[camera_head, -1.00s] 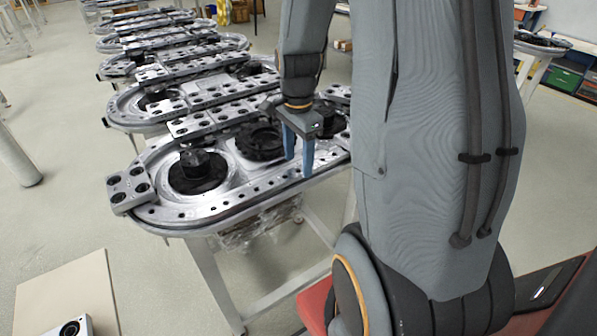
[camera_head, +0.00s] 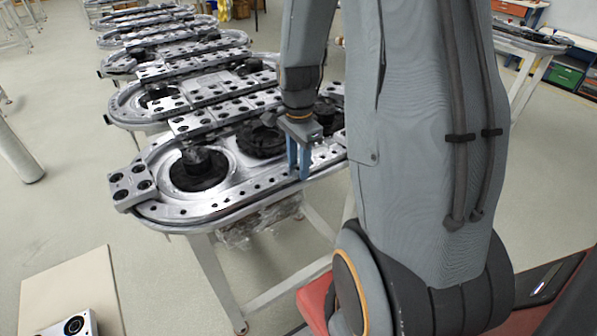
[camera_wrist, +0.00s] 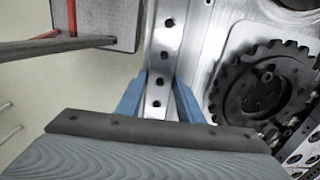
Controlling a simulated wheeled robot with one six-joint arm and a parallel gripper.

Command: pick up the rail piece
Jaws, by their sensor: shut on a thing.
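The rail piece (camera_wrist: 164,62) is a silvery bar with a row of dark holes, seen running up the wrist view between my blue fingers. My gripper (camera_wrist: 164,82) is shut on it, one finger along each long side. In the head view my gripper (camera_head: 299,174) points down at the near straight edge of the ring track (camera_head: 215,207). There I cannot make out where the rail piece ends, and the fingers hide part of it. It looks level with the track, with no gap visible beneath it.
A grey block with several holes (camera_head: 132,184) sits at the track's left end. Dark toothed wheels (camera_head: 200,168) lie inside the ring; one is close right of my gripper in the wrist view (camera_wrist: 262,88). More track tables stand behind. A beige board (camera_head: 75,290) lies on open floor.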

